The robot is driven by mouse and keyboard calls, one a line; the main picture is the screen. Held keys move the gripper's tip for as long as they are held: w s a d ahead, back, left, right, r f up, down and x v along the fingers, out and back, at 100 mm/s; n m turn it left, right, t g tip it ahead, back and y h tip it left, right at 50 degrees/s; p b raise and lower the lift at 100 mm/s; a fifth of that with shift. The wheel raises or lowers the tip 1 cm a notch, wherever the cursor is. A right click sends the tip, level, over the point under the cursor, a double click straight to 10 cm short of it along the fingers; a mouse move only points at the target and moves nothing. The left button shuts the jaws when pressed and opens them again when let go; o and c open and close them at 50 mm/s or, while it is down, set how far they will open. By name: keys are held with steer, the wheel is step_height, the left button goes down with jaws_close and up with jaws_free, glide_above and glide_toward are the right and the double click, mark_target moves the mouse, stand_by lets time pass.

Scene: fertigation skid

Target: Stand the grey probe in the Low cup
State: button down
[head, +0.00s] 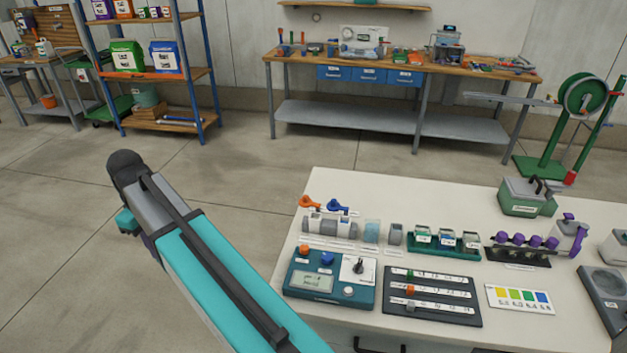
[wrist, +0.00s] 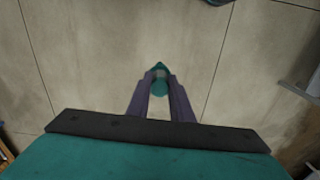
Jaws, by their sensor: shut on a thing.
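My gripper (wrist: 159,88) points down over bare floor in the wrist view. Its purple fingers are shut on a small teal-and-grey thing (wrist: 160,70), seen end-on; I cannot tell whether this is the grey probe. In the head view my gripper (head: 142,232) is at the left, mostly hidden by my arm, well away from the white table (head: 440,195). Several small labelled cups (head: 447,239) stand in a green tray there; their labels are too small to read, so I cannot tell which is Low.
On the white table are a teal meter (head: 318,281), a dark slider board (head: 433,310), a colour chart (head: 520,299) and a rack of purple-topped things (head: 520,246). A wooden workbench (head: 400,66) and a shelf (head: 160,77) stand behind. The floor between is clear.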

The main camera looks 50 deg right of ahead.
steer(key=shift+w+d+r+m, duration=0.1)
steer(key=shift+d+m, duration=0.2)
steer(key=shift+d, duration=0.35)
steer(key=d+m+p, duration=0.1)
steer(key=d+m, duration=0.3)
steer(key=d, duration=0.6)
step_height(320, 180, up, 2)
steer(key=m+p, duration=0.4)
steer(key=m, duration=1.2)
glide_above(315, 223)
steer(key=w+d, duration=0.1)
steer(key=w, duration=0.1)
steer(key=shift+s+d+r, duration=0.1)
steer(key=shift+s+d, duration=0.1)
steer(key=shift+s, duration=0.05)
steer(key=shift+f, duration=0.2)
step_height(315, 223, down, 8)
steer(key=b, duration=0.4)
